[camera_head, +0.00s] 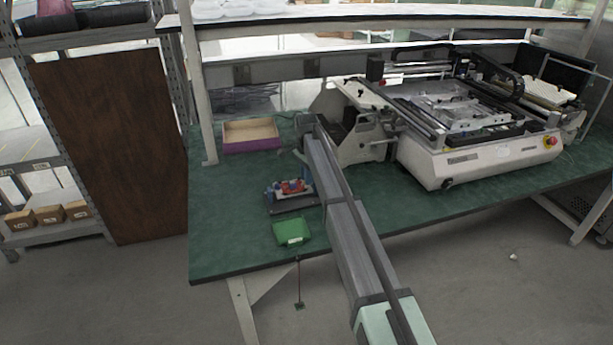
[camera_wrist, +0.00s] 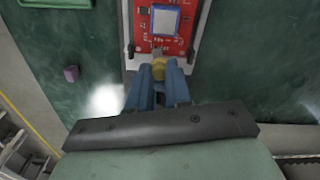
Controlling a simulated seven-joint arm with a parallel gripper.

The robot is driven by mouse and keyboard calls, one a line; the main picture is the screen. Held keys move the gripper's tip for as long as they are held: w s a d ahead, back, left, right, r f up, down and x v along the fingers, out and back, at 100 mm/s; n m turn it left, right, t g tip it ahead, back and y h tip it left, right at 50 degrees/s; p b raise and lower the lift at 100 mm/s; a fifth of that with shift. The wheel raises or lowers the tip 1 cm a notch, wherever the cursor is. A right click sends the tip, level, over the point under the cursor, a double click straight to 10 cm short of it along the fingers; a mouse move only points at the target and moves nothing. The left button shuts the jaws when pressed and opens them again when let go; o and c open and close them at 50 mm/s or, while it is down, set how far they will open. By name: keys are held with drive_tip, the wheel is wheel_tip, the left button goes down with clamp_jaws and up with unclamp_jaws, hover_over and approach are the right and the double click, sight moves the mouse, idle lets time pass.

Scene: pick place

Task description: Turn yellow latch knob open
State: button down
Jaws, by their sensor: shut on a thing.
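The yellow latch knob (camera_wrist: 158,69) sits at the near edge of a red circuit board in the wrist view. My gripper (camera_wrist: 158,75) has its blue fingers closed around the knob, and they hide part of it. The red board (camera_wrist: 182,41) carries a grey square chip (camera_wrist: 165,21) and lies in a pale fixture. In the head view the red board (camera_head: 290,187) shows small on a dark fixture base (camera_head: 293,203); the knob is too small to make out there.
A green tray (camera_head: 291,232) lies in front of the fixture. A purple-sided box (camera_head: 251,135) stands behind it. A large white machine (camera_head: 480,158) fills the right of the green table (camera_head: 225,225). A small purple block (camera_wrist: 71,73) lies left of the board.

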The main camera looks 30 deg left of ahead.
drive_tip(key=c, duration=1.1)
unclamp_jaws()
drive_tip(key=shift+o, duration=0.2)
drive_tip(key=shift+r, duration=0.1)
wheel_tip(320, 180, up, 14)
drive_tip(key=shift+f, duration=0.2)
drive_tip(key=shift+c, duration=0.2)
